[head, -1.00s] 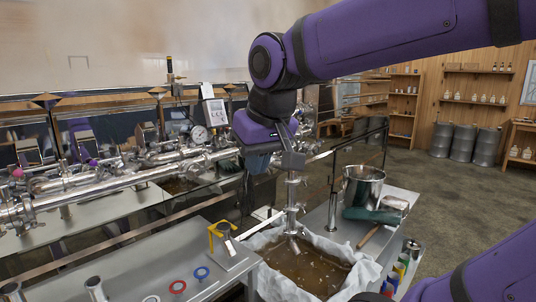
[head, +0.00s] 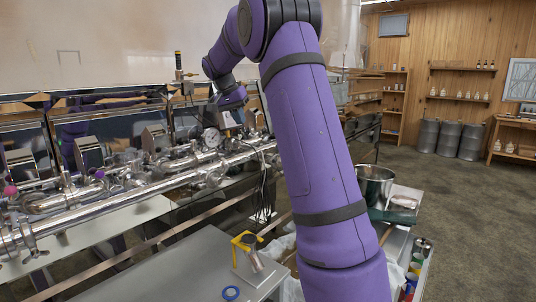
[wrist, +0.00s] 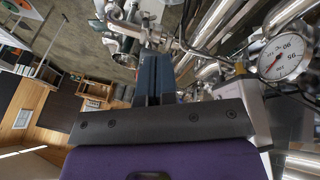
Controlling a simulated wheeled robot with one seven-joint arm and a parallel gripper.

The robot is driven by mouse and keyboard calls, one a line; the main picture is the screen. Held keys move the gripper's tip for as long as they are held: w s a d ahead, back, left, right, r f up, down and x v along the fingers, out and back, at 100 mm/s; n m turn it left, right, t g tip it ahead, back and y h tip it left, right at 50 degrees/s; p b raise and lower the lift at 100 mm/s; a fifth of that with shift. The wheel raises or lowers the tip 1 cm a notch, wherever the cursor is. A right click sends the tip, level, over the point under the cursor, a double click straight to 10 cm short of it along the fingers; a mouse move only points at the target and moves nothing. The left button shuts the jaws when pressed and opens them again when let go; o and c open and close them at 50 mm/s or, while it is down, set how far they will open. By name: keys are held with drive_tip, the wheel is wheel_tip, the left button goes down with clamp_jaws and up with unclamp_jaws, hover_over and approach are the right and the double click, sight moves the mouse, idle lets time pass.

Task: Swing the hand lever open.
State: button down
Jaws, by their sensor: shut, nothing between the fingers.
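My gripper (wrist: 152,72) shows in the wrist view with its dark fingers together and nothing between them. Steel pipe fittings (wrist: 128,25) lie beyond the fingertips, up and to the left, apart from them as far as I can tell. I cannot clearly pick out the hand lever among these fittings. In the head view my wrist is over the far end of the steel pipework (head: 150,190), and my fingers are hidden. My own arm covers the drop pipe and most of the lined tub there.
A round dial gauge (wrist: 286,54) and pipes are close on the right in the wrist view; the gauge also shows in the head view (head: 211,138). A steel pot (head: 374,186) stands on the right bench. A yellow-handled stand (head: 246,250) is on the front table.

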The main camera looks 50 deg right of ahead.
drive_tip(key=w+d+f+m+g, duration=0.2)
drive_tip(key=w+d+f, duration=0.2)
drive_tip(key=d, duration=0.3)
drive_tip(key=s+x, duration=0.2)
drive_tip(key=x, duration=1.1)
drive_tip(key=shift+d+r+h, duration=0.3)
drive_tip(key=shift+r+h, duration=0.1)
drive_tip(key=shift+s+t, duration=0.1)
drive_tip(key=shift+t, duration=0.2)
drive_tip(key=shift+s+d, duration=0.1)
drive_tip(key=shift+s, duration=0.15)
